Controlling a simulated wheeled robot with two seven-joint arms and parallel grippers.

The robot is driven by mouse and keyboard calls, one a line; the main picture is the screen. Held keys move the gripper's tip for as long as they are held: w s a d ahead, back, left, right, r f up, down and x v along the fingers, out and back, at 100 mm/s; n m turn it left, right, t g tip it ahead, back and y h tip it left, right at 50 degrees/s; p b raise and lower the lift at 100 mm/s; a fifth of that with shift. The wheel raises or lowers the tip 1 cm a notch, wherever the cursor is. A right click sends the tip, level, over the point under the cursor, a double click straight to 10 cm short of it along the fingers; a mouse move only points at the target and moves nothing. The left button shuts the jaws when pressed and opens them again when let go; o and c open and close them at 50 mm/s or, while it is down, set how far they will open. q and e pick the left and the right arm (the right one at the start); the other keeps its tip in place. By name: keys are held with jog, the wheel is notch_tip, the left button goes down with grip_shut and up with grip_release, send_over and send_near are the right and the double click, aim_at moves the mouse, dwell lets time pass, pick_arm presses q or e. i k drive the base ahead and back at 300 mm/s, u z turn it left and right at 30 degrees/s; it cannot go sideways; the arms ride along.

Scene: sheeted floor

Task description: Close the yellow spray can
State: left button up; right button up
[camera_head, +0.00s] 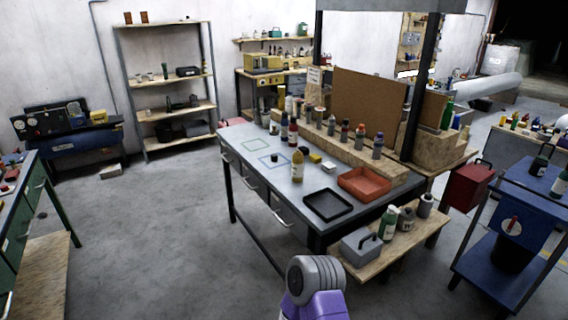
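A yellow can or bottle (297,167) with a pale label stands upright on the grey workbench (240,158), near its front edge. Its top is too small to tell whether a cap is on it. Neither of my grippers is in view. Only a grey and purple part of my arm shows at the bottom centre, apart from the bench.
A black tray (328,215) and a red tray (345,189) lie right of the yellow can. Several bottles stand behind it along a wooden ledge. A low wooden shelf (395,251) holds a grey toolbox (361,248). The floor left of the bench is clear.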

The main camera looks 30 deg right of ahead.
aim_at(297, 156)
jog(key=z, duration=0.5)
jog(key=i, duration=2.5)
jog(key=z, duration=0.25)
